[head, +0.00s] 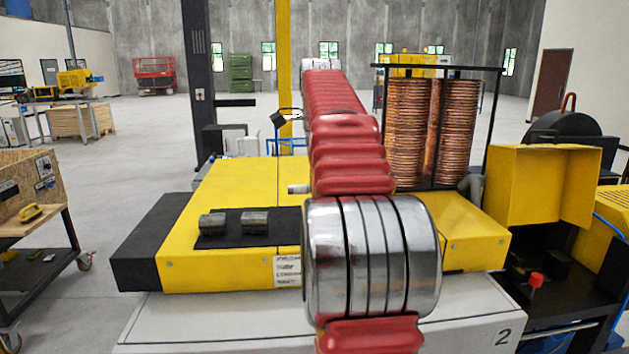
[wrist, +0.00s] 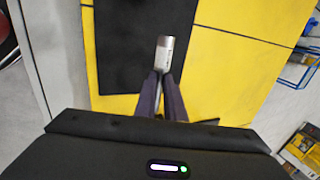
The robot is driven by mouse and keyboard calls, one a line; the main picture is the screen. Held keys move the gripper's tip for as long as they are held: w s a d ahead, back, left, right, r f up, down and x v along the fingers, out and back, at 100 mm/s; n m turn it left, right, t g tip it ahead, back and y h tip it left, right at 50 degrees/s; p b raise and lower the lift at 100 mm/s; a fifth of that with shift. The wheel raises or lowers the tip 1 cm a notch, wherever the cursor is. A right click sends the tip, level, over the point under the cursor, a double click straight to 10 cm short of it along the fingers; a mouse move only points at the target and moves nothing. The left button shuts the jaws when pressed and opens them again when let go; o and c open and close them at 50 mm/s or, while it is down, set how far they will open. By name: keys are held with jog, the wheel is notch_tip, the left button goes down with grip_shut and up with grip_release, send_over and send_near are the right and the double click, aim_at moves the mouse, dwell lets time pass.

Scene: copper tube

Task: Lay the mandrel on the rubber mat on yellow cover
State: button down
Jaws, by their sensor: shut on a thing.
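The mandrel is a short silver cylinder (wrist: 165,52) at the tips of my gripper (wrist: 160,78). The gripper is shut on its near end, and the free end points up the wrist view. In the head view a small silver end (head: 298,188) shows left of my red arm, which hides the gripper. The black rubber mat (head: 275,234) lies on the yellow cover (head: 195,262). In the wrist view the mandrel overlaps the dark mat (wrist: 125,50), near its right edge. It appears raised above the mat; the exact gap cannot be told.
Two dark metal cylinders (head: 212,223) (head: 256,221) lie on the left part of the mat. Copper coils (head: 407,132) stand in a black frame behind my arm. A raised yellow box (head: 535,185) is at the right. Bare mat shows right of the cylinders.

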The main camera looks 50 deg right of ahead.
jog(key=shift+f, duration=3.75)
jog(key=c, duration=1.8)
grip_release()
jog(key=shift+o, duration=0.2)
jog(key=shift+f, duration=0.1)
jog(key=v, duration=1.4)
